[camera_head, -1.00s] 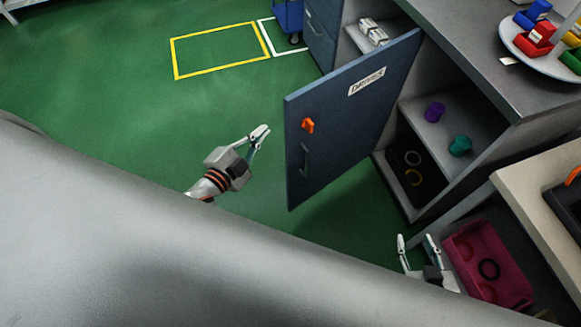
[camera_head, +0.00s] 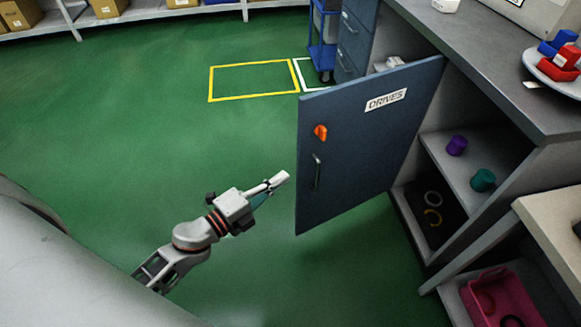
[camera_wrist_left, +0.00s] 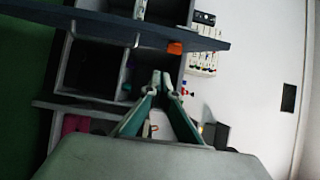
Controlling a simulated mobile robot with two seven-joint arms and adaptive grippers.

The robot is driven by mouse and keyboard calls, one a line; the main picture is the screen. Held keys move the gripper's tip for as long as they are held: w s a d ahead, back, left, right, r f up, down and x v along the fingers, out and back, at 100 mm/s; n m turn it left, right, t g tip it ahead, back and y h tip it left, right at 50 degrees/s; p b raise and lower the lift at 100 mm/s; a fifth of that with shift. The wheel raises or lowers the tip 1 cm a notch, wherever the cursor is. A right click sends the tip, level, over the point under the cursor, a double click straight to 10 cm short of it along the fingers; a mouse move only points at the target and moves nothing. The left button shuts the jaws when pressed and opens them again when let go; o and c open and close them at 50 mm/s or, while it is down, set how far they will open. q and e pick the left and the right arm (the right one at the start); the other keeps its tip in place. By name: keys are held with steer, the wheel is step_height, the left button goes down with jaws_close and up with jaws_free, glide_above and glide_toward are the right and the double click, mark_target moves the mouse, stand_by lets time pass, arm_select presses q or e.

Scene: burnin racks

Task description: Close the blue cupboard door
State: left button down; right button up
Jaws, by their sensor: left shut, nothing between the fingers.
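The blue cupboard door (camera_head: 345,150) stands wide open, with a "DRIVES" label, an orange knob (camera_head: 320,132) and a bar handle (camera_head: 316,172). The grey cupboard (camera_head: 520,170) behind it shows its open inside. My left gripper (camera_head: 279,181) is shut and empty, just left of the door's free edge, with a small gap between them. In the left wrist view the shut fingers (camera_wrist_left: 161,82) point toward the open cupboard, and the door (camera_wrist_left: 110,25) runs across the top. My right gripper is out of the head view.
Inside the cupboard are a purple part (camera_head: 457,145), a teal part (camera_head: 483,180) and rings (camera_head: 433,215). A pink bin (camera_head: 505,295) sits at the lower right. A blue cart (camera_head: 323,40) stands behind. The green floor left of the door is clear.

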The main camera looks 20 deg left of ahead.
mark_target(298, 151)
arm_select(q)
steer(key=w, duration=0.3)
steer(key=w+d, duration=0.1)
steer(key=w, duration=0.6)
steer(key=shift+w+d, duration=0.15)
steer(key=shift+w, duration=0.2)
steer(key=shift+w+a, duration=0.25)
steer(key=shift+a, duration=0.1)
